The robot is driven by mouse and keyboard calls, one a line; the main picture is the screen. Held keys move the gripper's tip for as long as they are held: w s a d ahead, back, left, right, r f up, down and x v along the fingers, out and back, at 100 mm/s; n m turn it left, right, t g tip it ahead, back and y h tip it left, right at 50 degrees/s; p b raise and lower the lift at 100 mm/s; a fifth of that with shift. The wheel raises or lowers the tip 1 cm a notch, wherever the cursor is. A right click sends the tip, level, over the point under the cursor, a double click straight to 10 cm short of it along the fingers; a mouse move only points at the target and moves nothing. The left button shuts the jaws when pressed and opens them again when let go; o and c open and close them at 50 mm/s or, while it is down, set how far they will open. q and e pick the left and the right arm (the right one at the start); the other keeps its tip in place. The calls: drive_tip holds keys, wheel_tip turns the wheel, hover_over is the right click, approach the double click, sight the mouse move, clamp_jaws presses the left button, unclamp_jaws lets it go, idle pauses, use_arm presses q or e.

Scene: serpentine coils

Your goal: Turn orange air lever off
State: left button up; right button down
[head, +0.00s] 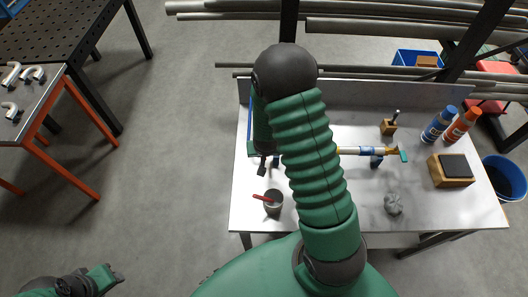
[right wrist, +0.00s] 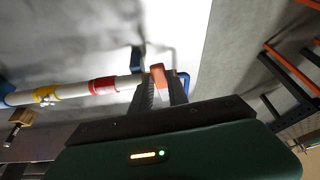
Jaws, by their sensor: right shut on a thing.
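The orange lever (right wrist: 158,74) stands at the end of a white pipe (right wrist: 70,95) with red and yellow bands in the right wrist view. My right gripper (right wrist: 160,92) is shut on it, with the lever's orange top showing between the dark fingers. In the head view my right gripper (head: 263,165) is low over the table's left side, and my arm hides the lever. The pipe's other part (head: 362,151) emerges right of the arm and ends at a green lever (head: 403,155). My left gripper (head: 108,277) is at the bottom left, away from the table; its jaws are unclear.
The worktable (head: 330,210) holds a grey cup (head: 273,207) with a red-handled tool, a grey rag (head: 393,205), a wooden block (head: 388,128), a blue can (head: 435,127), an orange can (head: 460,127) and a black-topped box (head: 452,168).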

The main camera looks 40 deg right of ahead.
drive_tip(key=shift+a+f+m, duration=0.35)
drive_tip(key=shift+a+m, duration=0.35)
use_arm(q)
drive_tip(key=shift+w+a+r, duration=0.2)
drive_tip(key=shift+w+a, duration=0.15)
drive_tip(key=shift+a, duration=0.15)
drive_tip(key=shift+s+d, duration=0.1)
drive_tip(key=shift+d, duration=0.05)
use_arm(e)
drive_tip(key=shift+d, duration=0.15)
drive_tip(key=shift+g, duration=0.3)
drive_tip(key=c, duration=1.7)
unclamp_jaws()
drive_tip(key=shift+c, duration=0.2)
drive_tip(key=o, duration=0.5)
drive_tip(key=shift+w, duration=0.2)
drive_tip(key=shift+c, duration=0.2)
use_arm(q)
drive_tip(key=shift+w, duration=0.25)
use_arm(e)
drive_tip(key=shift+d, duration=0.1)
drive_tip(key=shift+r, duration=0.1)
